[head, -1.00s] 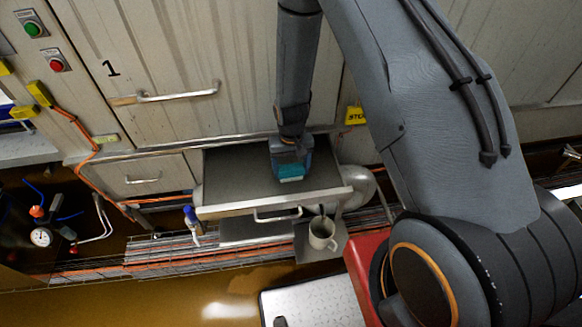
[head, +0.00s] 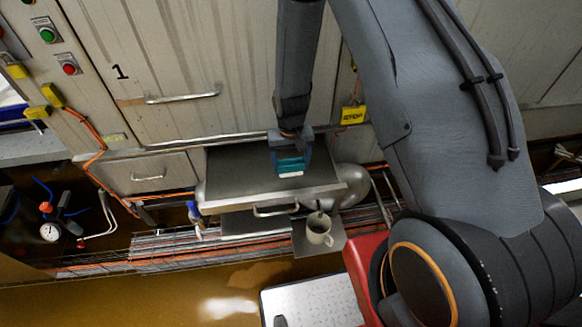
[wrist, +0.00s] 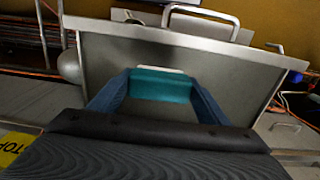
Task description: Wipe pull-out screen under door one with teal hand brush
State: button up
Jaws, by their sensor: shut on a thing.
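The pull-out screen (head: 232,172) is a dark flat panel with a metal frame and a front handle, drawn out beneath the door marked 1 (head: 160,85). It also shows in the wrist view (wrist: 235,75). My gripper (head: 290,160) is shut on the teal hand brush (head: 290,168), over the right part of the screen. In the wrist view the teal brush (wrist: 160,86) lies between the two blue fingers (wrist: 158,95), with a pale strip at its far edge. The brush's underside is hidden, so I cannot tell whether it touches the screen.
A mug (head: 319,229) stands on a small shelf right of the screen's front. A closed drawer (head: 145,173) sits left of the screen. A yellow tag (head: 352,115) hangs to the right. Orange cables run along the wall.

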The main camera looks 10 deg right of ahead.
jog(key=shift+r+p, duration=0.5)
jog(key=shift+r, duration=0.6)
